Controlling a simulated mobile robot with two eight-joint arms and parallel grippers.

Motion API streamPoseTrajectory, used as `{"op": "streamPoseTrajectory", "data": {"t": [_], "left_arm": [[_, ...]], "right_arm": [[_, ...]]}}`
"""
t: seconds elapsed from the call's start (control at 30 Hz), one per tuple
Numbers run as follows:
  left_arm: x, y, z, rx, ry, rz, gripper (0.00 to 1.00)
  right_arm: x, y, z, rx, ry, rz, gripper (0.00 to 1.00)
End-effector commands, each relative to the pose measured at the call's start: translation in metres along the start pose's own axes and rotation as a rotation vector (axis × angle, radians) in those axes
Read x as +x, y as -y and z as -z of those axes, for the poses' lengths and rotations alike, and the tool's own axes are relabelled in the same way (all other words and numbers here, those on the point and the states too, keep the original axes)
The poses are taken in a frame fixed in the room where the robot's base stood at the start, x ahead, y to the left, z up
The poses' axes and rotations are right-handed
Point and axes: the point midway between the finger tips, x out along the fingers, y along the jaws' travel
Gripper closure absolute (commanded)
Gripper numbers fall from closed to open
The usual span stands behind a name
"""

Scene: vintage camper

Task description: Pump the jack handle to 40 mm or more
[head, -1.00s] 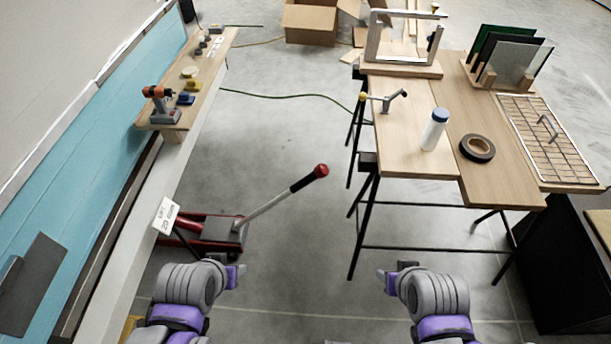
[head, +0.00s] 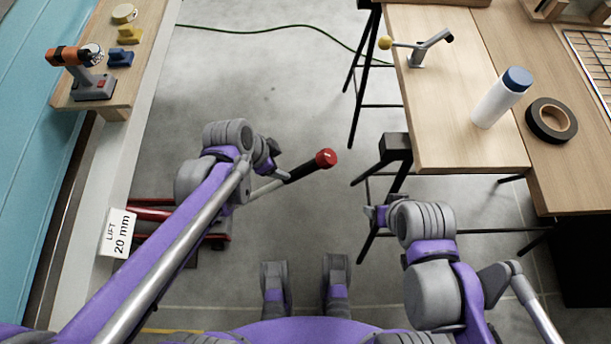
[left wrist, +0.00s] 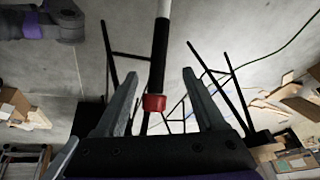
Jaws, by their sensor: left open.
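The jack (head: 152,212) is a low red unit on the floor at the left, partly hidden behind my left arm. Its silver lever ends in a black grip (head: 305,170) with a red knob (head: 326,158), slanting up to the right. A white sign (head: 117,233) beside the jack reads "LIFT 20 mm". My left gripper (head: 277,160) is open by the lower end of the black grip. In the left wrist view the grip (left wrist: 160,55) and red knob (left wrist: 154,103) show between the spread fingers (left wrist: 160,100). My right gripper (head: 374,213) hangs apart from the jack; its jaws are unclear.
A wooden workbench (head: 450,140) on black trestles stands at the right, with a white bottle (head: 500,98) and a black tape roll (head: 551,120).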

Motion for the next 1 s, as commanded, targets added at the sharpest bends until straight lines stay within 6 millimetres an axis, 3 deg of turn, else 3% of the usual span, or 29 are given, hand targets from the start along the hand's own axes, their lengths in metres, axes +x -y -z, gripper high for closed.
{"op": "streamPoseTrajectory", "data": {"t": [0.03, 0.13, 0.37, 0.8, 1.0], "left_arm": [[0.032, 0.002, 0.002, 0.070, -0.011, -0.026, 0.29], [0.059, 0.003, 0.009, 0.177, -0.032, -0.054, 0.29], [0.084, 0.003, 0.014, 0.250, -0.047, -0.069, 0.29], [0.161, -0.002, 0.017, 0.247, -0.046, -0.067, 0.29], [0.175, -0.004, 0.018, 0.246, -0.046, -0.067, 0.29]], "right_arm": [[0.022, 0.000, -0.007, 0.000, 0.008, 0.000, 0.29], [0.035, 0.000, -0.012, 0.000, 0.013, 0.000, 0.29], [0.045, 0.000, -0.014, 0.000, 0.016, 0.000, 0.29], [0.073, 0.000, -0.022, 0.000, 0.024, 0.000, 0.29], [0.078, 0.000, -0.023, 0.000, 0.025, 0.000, 0.29]]}}
